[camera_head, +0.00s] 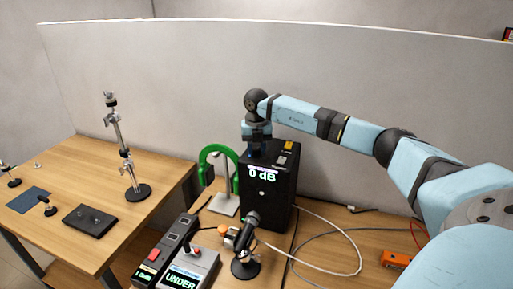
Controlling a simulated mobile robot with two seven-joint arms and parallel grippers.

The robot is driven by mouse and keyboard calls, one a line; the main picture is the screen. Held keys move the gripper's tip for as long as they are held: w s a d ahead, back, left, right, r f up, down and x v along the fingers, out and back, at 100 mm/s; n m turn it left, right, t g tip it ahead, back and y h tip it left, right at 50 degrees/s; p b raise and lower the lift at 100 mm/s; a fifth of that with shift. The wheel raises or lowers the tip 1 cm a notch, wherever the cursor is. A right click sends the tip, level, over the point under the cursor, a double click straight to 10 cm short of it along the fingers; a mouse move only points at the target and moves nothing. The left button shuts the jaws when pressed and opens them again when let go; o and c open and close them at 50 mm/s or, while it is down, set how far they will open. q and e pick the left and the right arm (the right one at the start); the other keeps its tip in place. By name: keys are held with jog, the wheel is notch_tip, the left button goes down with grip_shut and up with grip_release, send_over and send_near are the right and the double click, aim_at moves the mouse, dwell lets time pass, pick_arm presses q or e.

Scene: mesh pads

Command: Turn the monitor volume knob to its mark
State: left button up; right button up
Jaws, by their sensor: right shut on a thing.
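The black monitor box (266,200) stands upright on the desk, with a lit readout (262,175) of "0 dB" on its front. My right gripper (257,150) reaches down from above onto the left part of the box's top. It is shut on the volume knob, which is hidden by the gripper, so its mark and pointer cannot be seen. My left gripper is not in view.
A green headphone set (211,154) hangs on a stand just left of the box. A microphone (246,242) and a control unit reading "UNDER" (190,268) stand in front. Cables (352,262) loop at right. A partition (190,90) rises behind.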

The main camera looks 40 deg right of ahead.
aim_at(256, 149)
jog(key=o, duration=0.9)
jog(key=shift+o, duration=0.2)
notch_tip(256, 149, up, 14)
jog(key=b, duration=0.2)
jog(key=shift+f, duration=0.1)
